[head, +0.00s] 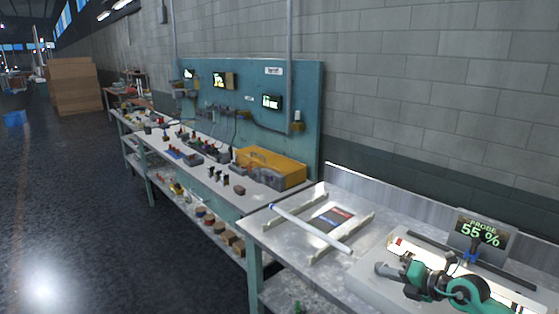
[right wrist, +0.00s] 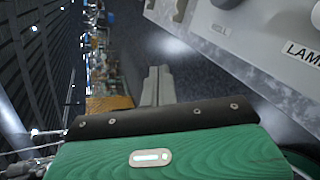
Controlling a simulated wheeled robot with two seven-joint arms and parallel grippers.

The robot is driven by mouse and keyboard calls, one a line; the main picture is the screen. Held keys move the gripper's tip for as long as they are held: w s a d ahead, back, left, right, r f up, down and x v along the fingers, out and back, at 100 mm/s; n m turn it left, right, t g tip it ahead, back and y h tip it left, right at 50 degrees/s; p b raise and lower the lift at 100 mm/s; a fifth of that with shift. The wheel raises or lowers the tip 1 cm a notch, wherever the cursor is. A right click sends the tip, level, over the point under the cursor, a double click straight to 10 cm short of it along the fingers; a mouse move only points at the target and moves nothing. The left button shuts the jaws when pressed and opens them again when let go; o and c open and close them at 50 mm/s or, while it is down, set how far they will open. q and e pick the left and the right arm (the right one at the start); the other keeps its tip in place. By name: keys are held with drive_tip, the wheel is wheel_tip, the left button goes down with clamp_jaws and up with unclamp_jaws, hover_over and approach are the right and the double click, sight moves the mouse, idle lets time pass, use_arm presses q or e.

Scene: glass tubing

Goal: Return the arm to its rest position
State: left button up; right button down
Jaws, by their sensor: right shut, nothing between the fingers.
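My right gripper (head: 384,271) is at the lower right of the head view, at the end of a green and black arm, over the front part of the steel bench (head: 290,262). In the right wrist view its two grey fingers (right wrist: 157,86) lie together, shut and empty. A pale glass tube (head: 312,228) lies across two light rails on the bench, left of the gripper and apart from it. My left gripper is not in view.
A display (head: 480,233) reading "PROBE 55 %" stands behind my right arm. A dark flat panel (head: 334,220) lies between the rails. A yellow bin (head: 270,168) stands on the neighbouring bench. The floor (head: 75,210) at left is open.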

drive_tip(key=s+a+r+m+t, duration=0.6)
drive_tip(key=m+t, duration=0.3)
drive_tip(key=m, duration=0.3)
drive_tip(key=s+d+f+m+g+h, duration=0.3)
drive_tip(key=s+f+m+h, duration=0.3)
drive_tip(key=f+m, duration=0.1)
drive_tip(key=s+d+f+m+g+h, duration=0.3)
drive_tip(key=s+f+m+h, duration=0.3)
drive_tip(key=m, duration=0.2)
drive_tip(key=s+a+f+m+g+y, duration=0.15)
drive_tip(key=s+a+f+g, duration=0.3)
drive_tip(key=s, duration=0.55)
drive_tip(key=s+a+f+g+y, duration=0.25)
drive_tip(key=s+f+g, duration=0.35)
drive_tip(key=s, duration=0.4)
wheel_tip(320, 180, down, 30)
drive_tip(key=r, duration=0.1)
drive_tip(key=s+d+f+g, duration=0.2)
drive_tip(key=s+d+f, duration=0.1)
drive_tip(key=s+f, duration=1.7)
drive_tip(key=shift+f, duration=0.7)
